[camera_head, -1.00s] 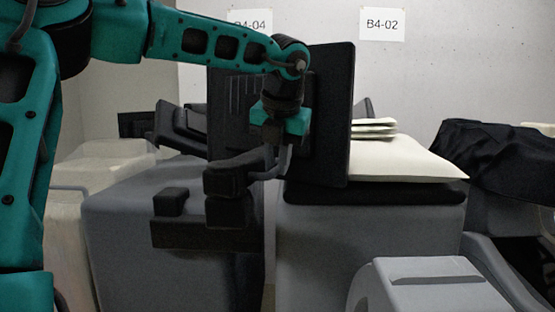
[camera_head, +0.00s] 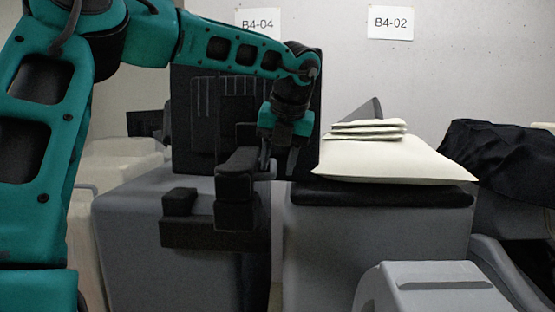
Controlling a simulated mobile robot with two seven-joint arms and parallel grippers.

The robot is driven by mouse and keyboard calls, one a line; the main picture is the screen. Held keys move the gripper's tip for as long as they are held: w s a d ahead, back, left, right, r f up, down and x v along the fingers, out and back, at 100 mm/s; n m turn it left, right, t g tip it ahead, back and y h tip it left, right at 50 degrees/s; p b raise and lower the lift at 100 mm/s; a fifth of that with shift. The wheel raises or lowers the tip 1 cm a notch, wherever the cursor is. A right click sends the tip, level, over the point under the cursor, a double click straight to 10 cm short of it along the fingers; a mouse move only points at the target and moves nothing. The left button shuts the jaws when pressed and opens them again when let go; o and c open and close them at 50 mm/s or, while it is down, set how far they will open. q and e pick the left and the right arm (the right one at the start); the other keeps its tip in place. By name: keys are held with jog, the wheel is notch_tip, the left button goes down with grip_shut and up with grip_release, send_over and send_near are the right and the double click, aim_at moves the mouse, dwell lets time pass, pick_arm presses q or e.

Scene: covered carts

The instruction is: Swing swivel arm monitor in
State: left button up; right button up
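The monitor (camera_head: 200,125) is a dark upright panel seen from its vented back, left of centre. It hangs on a black swivel arm (camera_head: 236,200) with a blocky jointed bracket, fixed at the grey cart's (camera_head: 190,275) upper front. My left arm reaches across from the left, in front of the monitor. My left gripper (camera_head: 270,168) points down at the monitor's lower right back, beside the swivel arm's upper joint. Its fingertips are dark against dark parts, so I cannot tell whether they touch or grip anything. My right gripper is out of view.
White pillows (camera_head: 390,162) lie on a dark pad on the right grey cart (camera_head: 380,235). A black cloth (camera_head: 500,155) covers something at far right. A grey rounded housing (camera_head: 435,290) stands in the right foreground. A pale covered shape (camera_head: 120,165) is at left.

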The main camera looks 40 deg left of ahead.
pick_arm(q)
jog(key=v, duration=1.2)
jog(key=shift+r+p, duration=0.4)
jog(key=shift+p, duration=0.05)
jog(key=shift+c, duration=0.2)
